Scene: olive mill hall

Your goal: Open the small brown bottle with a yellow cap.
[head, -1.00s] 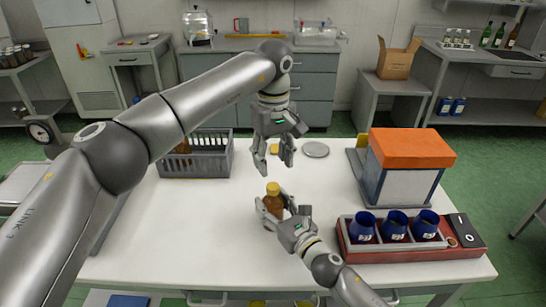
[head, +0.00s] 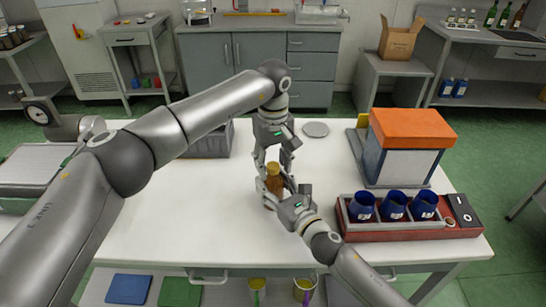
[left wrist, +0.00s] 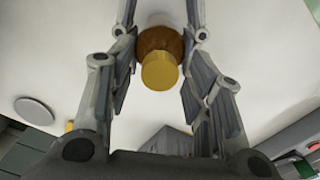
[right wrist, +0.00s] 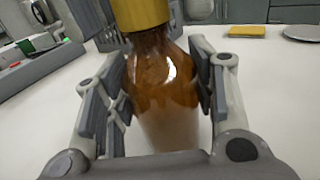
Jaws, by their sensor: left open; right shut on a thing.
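The small brown bottle (head: 273,184) stands upright near the middle of the white table; I cannot tell if its base touches the table. My right gripper (head: 279,190) is shut on its body, and the right wrist view shows a finger on each side of the brown glass (right wrist: 163,85). The yellow cap (left wrist: 159,72) is on the bottle. My left gripper (head: 273,163) is open above it, pointing down, with its fingers on either side of the cap and a gap showing in the left wrist view. In the head view the left fingers partly hide the cap.
A grey crate (head: 212,144) stands behind left, partly hidden by my left arm. A grey disc (head: 316,129) lies behind the bottle. At right are an orange-topped box (head: 410,128) and a red tray (head: 400,231) with blue cups (head: 394,205). The table's front left is clear.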

